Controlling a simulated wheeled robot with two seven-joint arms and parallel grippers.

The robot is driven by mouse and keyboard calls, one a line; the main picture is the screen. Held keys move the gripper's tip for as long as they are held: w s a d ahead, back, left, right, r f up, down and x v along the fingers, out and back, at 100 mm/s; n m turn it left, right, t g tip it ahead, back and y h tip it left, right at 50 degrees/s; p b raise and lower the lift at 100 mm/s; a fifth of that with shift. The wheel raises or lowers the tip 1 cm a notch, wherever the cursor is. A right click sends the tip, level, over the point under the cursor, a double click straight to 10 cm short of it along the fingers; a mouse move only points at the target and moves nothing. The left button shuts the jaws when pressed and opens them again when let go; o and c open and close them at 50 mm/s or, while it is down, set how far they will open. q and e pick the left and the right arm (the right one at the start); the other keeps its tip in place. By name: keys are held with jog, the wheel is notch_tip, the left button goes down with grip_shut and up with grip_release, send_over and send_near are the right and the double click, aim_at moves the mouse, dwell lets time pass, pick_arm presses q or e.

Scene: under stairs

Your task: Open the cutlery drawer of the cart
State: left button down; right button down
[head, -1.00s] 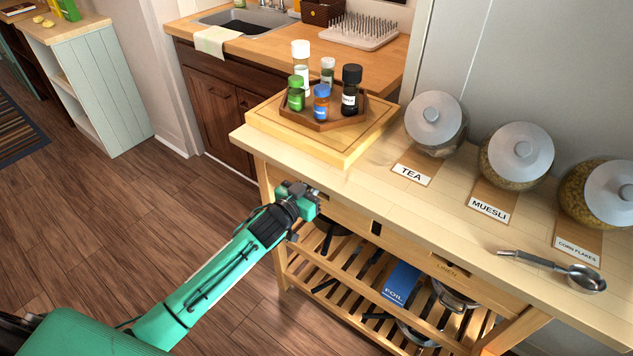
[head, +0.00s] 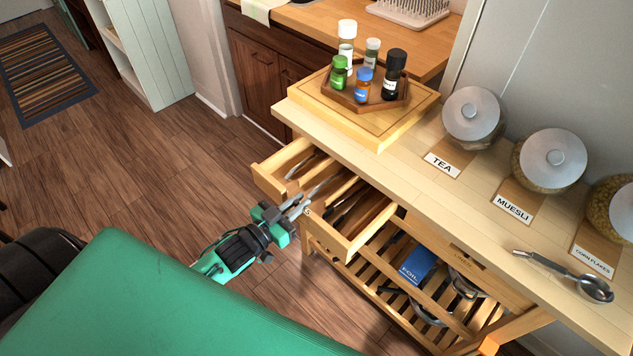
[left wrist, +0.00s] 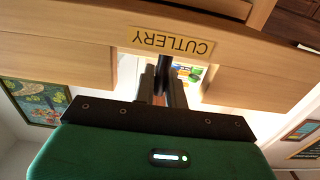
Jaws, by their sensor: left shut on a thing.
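The cutlery drawer (head: 338,239) of the wooden cart (head: 440,200) stands pulled well out, with cutlery in its compartments. Its front shows in the left wrist view with the CUTLERY label (left wrist: 171,42), upside down there. My left gripper (head: 298,206) is at the middle of the drawer front. My right gripper is not in view.
On the cart top are a board (head: 385,118) with a tray of bottles, a TEA jar (head: 470,115), other jars and a metal scoop (head: 570,272). A closed LINEN drawer (head: 465,255) is beside the open one. Wooden floor (head: 160,180) is clear at left.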

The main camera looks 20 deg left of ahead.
pick_arm(q)
jog(key=shift+p+v, duration=0.45)
jog(key=shift+v, duration=1.95)
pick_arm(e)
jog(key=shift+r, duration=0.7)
pick_arm(q)
jog(key=c, duration=1.4)
grip_release()
jog(key=shift+c, duration=0.2)
jog(key=shift+s, duration=0.1)
